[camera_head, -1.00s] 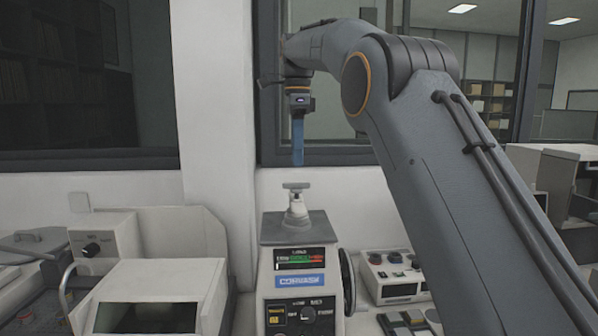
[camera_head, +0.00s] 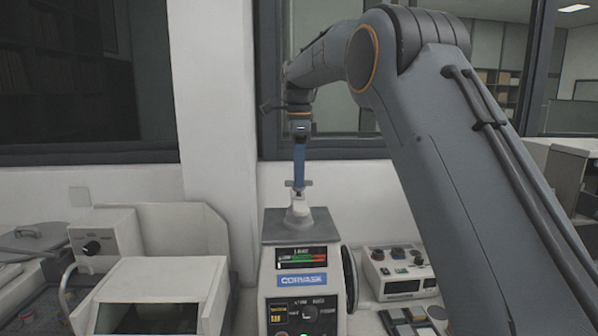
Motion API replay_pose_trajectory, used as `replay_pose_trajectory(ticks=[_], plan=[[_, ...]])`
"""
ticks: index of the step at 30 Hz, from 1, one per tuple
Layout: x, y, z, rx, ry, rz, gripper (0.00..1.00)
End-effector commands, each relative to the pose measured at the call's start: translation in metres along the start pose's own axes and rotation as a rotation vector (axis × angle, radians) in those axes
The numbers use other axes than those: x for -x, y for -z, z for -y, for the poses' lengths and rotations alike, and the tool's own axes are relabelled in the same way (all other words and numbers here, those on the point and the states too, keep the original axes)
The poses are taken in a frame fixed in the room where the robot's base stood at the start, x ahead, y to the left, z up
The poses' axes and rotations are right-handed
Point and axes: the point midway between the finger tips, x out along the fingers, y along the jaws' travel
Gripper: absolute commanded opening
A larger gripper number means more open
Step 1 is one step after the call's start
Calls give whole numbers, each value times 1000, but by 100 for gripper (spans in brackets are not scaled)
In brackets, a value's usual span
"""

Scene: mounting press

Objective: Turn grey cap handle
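The mounting press (camera_head: 302,264) is a pale machine with a grey top plate, a small display and a blue label. On its top sits the grey cap (camera_head: 298,213) with a short crossbar handle (camera_head: 290,184). My gripper (camera_head: 299,180) points straight down with its blue fingers at the handle's height, overlapping the middle of the crossbar in the picture. The fingers are seen edge-on as one strip, so I cannot tell whether they are open or shut, or whether they touch the handle.
A boxy pale machine (camera_head: 160,285) stands at the left. A small control box with knobs (camera_head: 400,272) stands at the right, with a keypad (camera_head: 412,322) in front. A white wall and window frame (camera_head: 330,148) are close behind. A black handwheel (camera_head: 348,278) is on the press's right side.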

Motion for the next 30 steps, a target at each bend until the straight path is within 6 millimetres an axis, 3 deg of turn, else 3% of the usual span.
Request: replay_pose_trajectory(ticks=[8,13,23,30], plan=[[-2,-1,0,2,-1,0,28],[-2,-1,0,2,0,0,0],[-2,-1,0,24,0,0,0],[-1,-1,0,134,0,0,0]])
